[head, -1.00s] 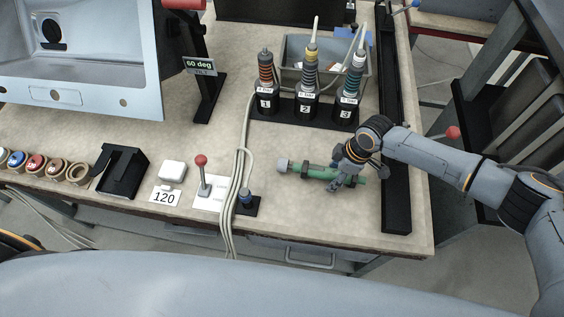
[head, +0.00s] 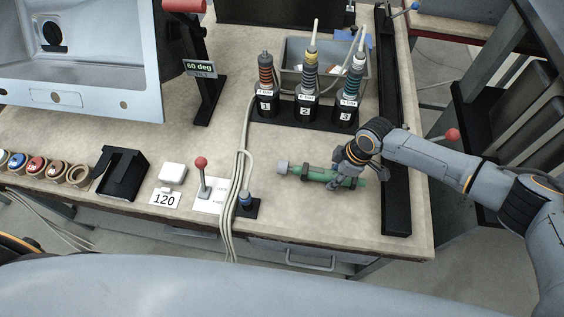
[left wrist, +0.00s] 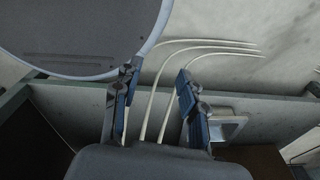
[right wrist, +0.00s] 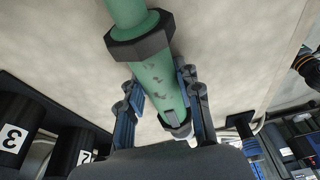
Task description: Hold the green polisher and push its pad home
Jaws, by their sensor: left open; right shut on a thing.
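The green polisher (head: 316,174) lies on the bench near its right front corner, with a pale grey pad (head: 282,167) at its left end. Whether the pad is fully seated is too small to tell. My right gripper (head: 345,180) is shut on the green body toward its right end. The right wrist view shows the green body (right wrist: 154,75) with a dark collar between my blue-padded fingers. My left gripper (left wrist: 155,105) is open and empty, away from the polisher, with cables and a grey panel behind it. It is not in the head view.
Three numbered tools (head: 306,85) stand in a black holder behind the polisher. A black rail (head: 394,150) runs along the right. The bench between polisher and holder is clear.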

